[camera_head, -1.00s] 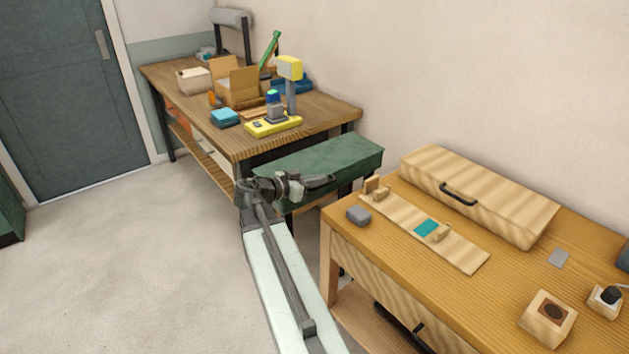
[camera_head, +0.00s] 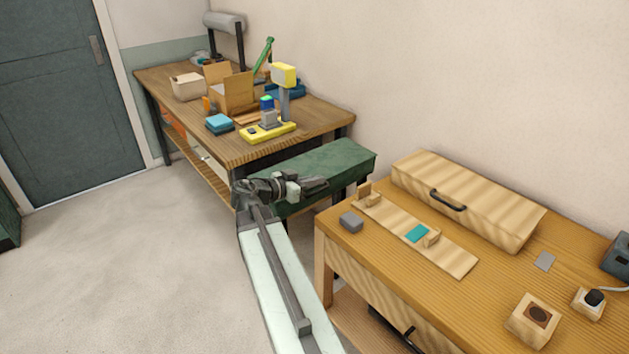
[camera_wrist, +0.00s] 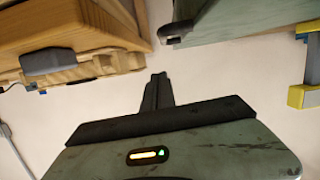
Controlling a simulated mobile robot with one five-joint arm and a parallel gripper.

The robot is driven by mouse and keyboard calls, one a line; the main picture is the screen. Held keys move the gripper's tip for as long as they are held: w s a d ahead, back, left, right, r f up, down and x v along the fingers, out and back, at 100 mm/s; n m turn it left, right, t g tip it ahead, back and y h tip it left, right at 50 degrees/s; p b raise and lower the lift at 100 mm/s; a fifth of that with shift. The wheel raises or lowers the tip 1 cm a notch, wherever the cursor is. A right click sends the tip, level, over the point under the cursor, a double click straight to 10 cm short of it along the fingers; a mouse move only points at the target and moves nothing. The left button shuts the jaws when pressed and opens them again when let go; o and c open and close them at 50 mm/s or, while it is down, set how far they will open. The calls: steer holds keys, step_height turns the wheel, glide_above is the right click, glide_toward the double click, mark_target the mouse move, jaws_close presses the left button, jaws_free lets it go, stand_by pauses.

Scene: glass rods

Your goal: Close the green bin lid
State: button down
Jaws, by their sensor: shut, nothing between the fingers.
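The green bin (camera_head: 340,163) stands between the two wooden tables, with its broad green lid lying flat or nearly flat on top. I cannot tell whether a gap remains under the lid. My gripper (camera_head: 322,184) is in front of the bin's near side and hides part of it; I cannot tell whether it touches. In the wrist view my gripper (camera_wrist: 158,84) is shut and empty, and a green surface that looks like the bin (camera_wrist: 245,16) crosses the top, with a dark piece at its left end.
The right table (camera_head: 380,262) is close to my arm and holds a wooden case (camera_head: 465,198), a grey block (camera_head: 351,221) and a wooden board (camera_head: 455,258). The back table (camera_head: 180,90) holds a yellow stand (camera_head: 268,131) and boxes.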

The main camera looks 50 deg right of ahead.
steer(key=v, duration=1)
steer(key=shift+s+p, duration=0.25)
steer(key=shift+p, duration=0.2)
steer(key=shift+a+r, duration=0.1)
steer(key=shift+r, duration=0.1)
steer(key=w+a+r+n+t+p, duration=0.1)
steer(key=w+a+r+t+p, duration=0.1)
steer(key=w+a+r+p, duration=0.25)
steer(key=a+f+n+y+p, duration=0.1)
steer(key=a+f+n+y, duration=0.3)
steer(key=a, duration=0.7)
steer(key=a+f+n+y+p, duration=0.2)
steer(key=a+f+n+y, duration=0.3)
steer(key=a+n, duration=0.3)
steer(key=a+f+n+t+y+p, duration=0.1)
steer(key=a+f+n+y, duration=0.3)
steer(key=a, duration=1)
steer(key=n+y+p, duration=0.1)
steer(key=n+y, duration=0.1)
steer(key=shift+w+f+n, duration=0.3)
steer(key=shift+w, duration=0.05)
